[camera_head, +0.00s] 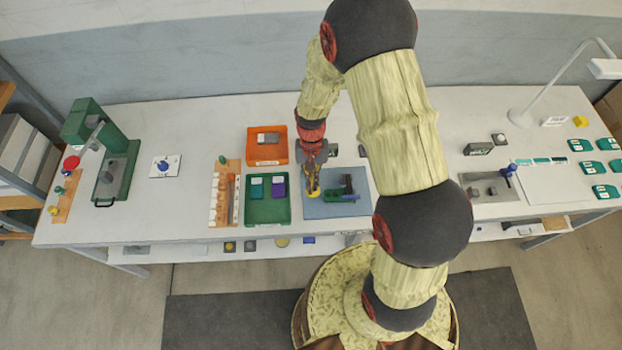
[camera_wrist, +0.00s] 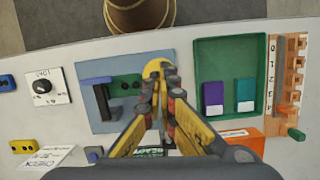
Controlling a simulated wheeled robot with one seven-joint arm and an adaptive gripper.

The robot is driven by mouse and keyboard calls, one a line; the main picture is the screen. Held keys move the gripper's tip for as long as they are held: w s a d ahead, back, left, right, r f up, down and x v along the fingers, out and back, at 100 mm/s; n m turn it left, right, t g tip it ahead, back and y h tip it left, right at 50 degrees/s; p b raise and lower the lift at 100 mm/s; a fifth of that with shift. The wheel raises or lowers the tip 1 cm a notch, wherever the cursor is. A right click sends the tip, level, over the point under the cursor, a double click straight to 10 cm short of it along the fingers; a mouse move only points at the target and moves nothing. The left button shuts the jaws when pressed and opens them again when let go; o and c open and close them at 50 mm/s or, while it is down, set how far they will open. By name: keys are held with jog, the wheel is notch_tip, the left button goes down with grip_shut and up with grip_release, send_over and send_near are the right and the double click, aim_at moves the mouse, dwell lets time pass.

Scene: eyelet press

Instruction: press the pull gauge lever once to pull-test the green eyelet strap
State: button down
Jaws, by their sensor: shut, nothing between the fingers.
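A dark pull gauge (camera_head: 347,184) stands on a blue mat in the middle of the bench; its dark frame also shows in the wrist view (camera_wrist: 102,100). A dark green piece with black spots (camera_wrist: 125,83), perhaps the green eyelet strap, lies at the frame. A rounded yellow piece (camera_wrist: 155,67), possibly the lever's end, shows at my fingertips; it is also in the head view (camera_head: 313,194). My gripper (camera_head: 313,188) is shut and empty, pointing down over the mat's left part. It (camera_wrist: 166,78) partly covers the yellow piece; contact cannot be told.
Left of the mat are a green tray (camera_head: 267,219) with teal and purple blocks, an orange tray (camera_head: 267,158) and a slotted rack (camera_head: 224,195). A green press (camera_head: 117,165) stands far left. A grey plate with a blue-knobbed part (camera_head: 490,190) is at right.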

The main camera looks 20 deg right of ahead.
aim_at(313, 195)
jog(key=shift+b+x, duration=0.55)
jog(key=shift+x, duration=0.4)
jog(key=shift+f, duration=0.1)
jog(key=shift+b+x, duration=0.6)
jog(key=shift+x, duration=0.35)
jog(key=shift+s, duration=0.1)
jog(key=shift+b+x, duration=0.55)
jog(key=shift+x, duration=0.2)
